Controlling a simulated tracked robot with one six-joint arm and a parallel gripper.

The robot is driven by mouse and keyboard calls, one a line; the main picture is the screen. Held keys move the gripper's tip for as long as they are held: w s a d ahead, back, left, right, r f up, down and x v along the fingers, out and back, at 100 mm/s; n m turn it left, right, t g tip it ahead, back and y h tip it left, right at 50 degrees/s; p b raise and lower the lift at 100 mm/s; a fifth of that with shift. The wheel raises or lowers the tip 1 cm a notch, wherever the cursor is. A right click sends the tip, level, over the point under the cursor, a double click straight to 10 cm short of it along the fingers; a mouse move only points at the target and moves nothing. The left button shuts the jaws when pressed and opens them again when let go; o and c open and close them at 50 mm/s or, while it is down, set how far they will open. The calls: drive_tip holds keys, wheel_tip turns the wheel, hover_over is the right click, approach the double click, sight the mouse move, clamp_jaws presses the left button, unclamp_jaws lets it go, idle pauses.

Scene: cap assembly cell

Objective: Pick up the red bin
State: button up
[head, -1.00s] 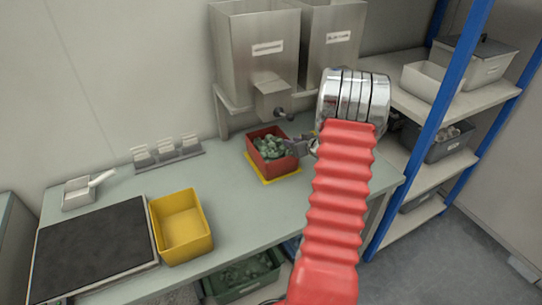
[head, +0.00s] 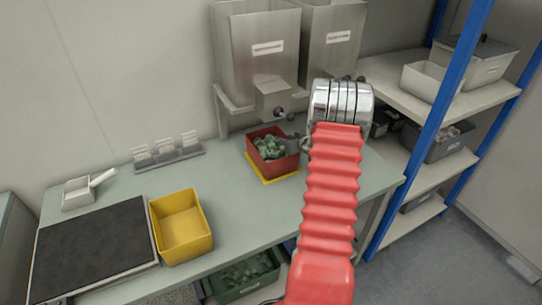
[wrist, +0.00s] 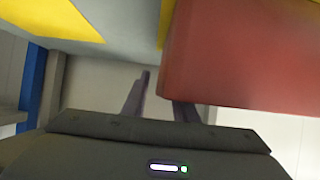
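The red bin (head: 280,165) stands on the yellow mat (head: 262,175) on the bench, below the steel hoppers. It holds several green pieces (head: 268,147). My gripper (head: 292,142) is at the right side of the bin, close to its rim, and partly hidden by my wrist. In the wrist view the bin (wrist: 240,55) fills the upper right. My gripper (wrist: 165,90) shows its two fingers apart there. The left finger is in clear view beside the bin; the tip of the right finger is hidden by the bin. I cannot tell whether they touch it.
A yellow bin (head: 181,227) stands beside a dark flat plate (head: 90,245) at the left. Two steel hoppers (head: 255,60) hang above the red bin. A blue-framed shelf (head: 440,110) with grey bins stands at the right. The bench between the two bins is clear.

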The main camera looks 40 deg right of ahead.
drive_tip(key=shift+c, duration=0.2)
clamp_jaws()
idle(0.3)
idle(1.1)
